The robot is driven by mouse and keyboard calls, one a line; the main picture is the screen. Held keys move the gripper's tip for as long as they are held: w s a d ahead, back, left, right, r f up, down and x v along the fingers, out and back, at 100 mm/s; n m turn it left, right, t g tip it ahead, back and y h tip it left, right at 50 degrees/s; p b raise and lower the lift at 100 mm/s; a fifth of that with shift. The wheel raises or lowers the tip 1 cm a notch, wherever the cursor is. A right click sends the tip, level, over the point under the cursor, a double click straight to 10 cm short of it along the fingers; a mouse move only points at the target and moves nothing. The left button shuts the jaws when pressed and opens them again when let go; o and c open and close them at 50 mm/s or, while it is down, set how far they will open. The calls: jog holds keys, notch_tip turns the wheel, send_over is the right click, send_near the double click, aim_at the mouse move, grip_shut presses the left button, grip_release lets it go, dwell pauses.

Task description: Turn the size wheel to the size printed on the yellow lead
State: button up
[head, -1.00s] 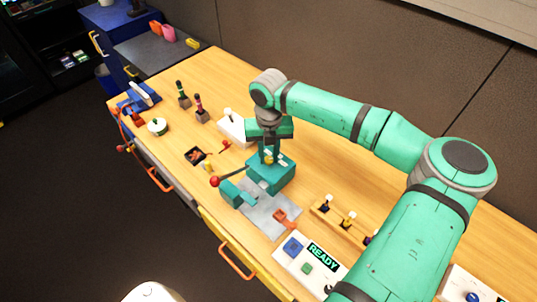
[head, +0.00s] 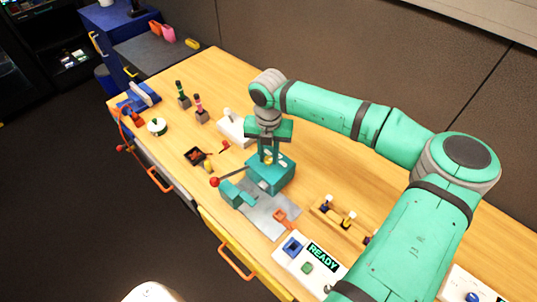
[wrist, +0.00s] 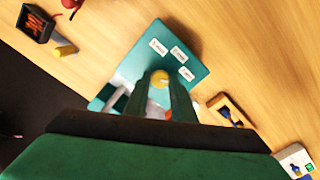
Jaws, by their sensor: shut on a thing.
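A teal press-like machine (head: 283,178) stands on the bench. Its top carries several small white labels (wrist: 179,53), whose print is too small to read. A round yellow knob, seemingly the size wheel (wrist: 160,80), sits on that top. My gripper (head: 268,157) points down over the machine, and its fingers are shut on the knob, one on each side; the wrist view also shows the fingertips (wrist: 160,86). A yellow piece, possibly the yellow lead (head: 349,219), stands in a wooden rack (head: 330,217) to the right; no size can be read on it.
A white panel (head: 300,262) reading READY is in front of the rack. A red-knobbed lever (head: 214,182) sticks out left of the machine. A dark tray (head: 196,157) and a small yellow cylinder (wrist: 65,50) lie farther left.

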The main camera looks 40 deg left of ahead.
aim_at(268, 159)
jog(key=o, duration=1.1)
jog(key=shift+c, duration=0.2)
jog(key=shift+r, duration=0.1)
notch_tip(268, 159, up, 11)
jog(key=shift+f, duration=0.2)
